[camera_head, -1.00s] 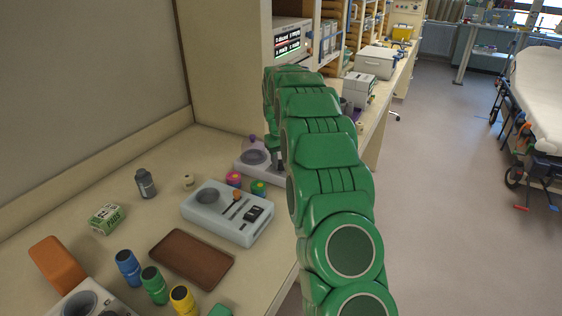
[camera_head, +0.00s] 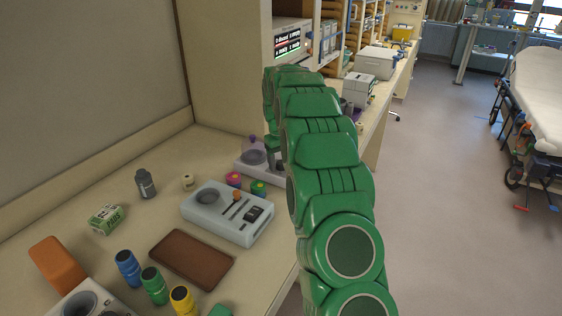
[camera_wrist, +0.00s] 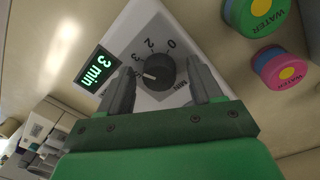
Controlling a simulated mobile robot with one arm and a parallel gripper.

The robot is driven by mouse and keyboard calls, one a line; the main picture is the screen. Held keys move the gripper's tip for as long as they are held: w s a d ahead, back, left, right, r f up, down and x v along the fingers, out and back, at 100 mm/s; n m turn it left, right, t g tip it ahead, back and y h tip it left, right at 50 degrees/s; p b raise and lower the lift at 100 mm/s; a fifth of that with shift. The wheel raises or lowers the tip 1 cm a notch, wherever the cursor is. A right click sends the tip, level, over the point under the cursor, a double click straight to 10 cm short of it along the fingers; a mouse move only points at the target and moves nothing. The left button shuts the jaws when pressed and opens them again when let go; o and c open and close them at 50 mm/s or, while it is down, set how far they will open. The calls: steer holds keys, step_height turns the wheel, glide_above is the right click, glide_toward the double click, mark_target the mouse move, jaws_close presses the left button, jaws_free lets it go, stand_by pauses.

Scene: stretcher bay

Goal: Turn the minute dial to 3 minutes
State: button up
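The minute dial (camera_wrist: 160,72) is a black round knob on a white panel with printed numbers around it. My gripper (camera_wrist: 163,84) is open, with one finger on each side of the dial and a visible gap to each finger. In the head view, the machine with a clear purple-knobbed lid (camera_head: 252,157) is partly hidden behind my green arm, and the dial cannot be made out there.
Pink-capped (camera_wrist: 280,67) and green-capped (camera_wrist: 256,12) WATER containers stand close to the machine. A pale blue-grey device (camera_head: 228,213), a brown tray (camera_head: 192,259), several coloured tubes and a grey bottle (camera_head: 145,184) are on the bench. Open floor lies to the right.

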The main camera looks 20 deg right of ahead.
mark_target(280, 163)
step_height(280, 163, up, 8)
steer(key=shift+a+f, duration=0.15)
steer(key=shift+f, duration=0.1)
steer(key=shift+r, duration=0.15)
stand_by(0.4)
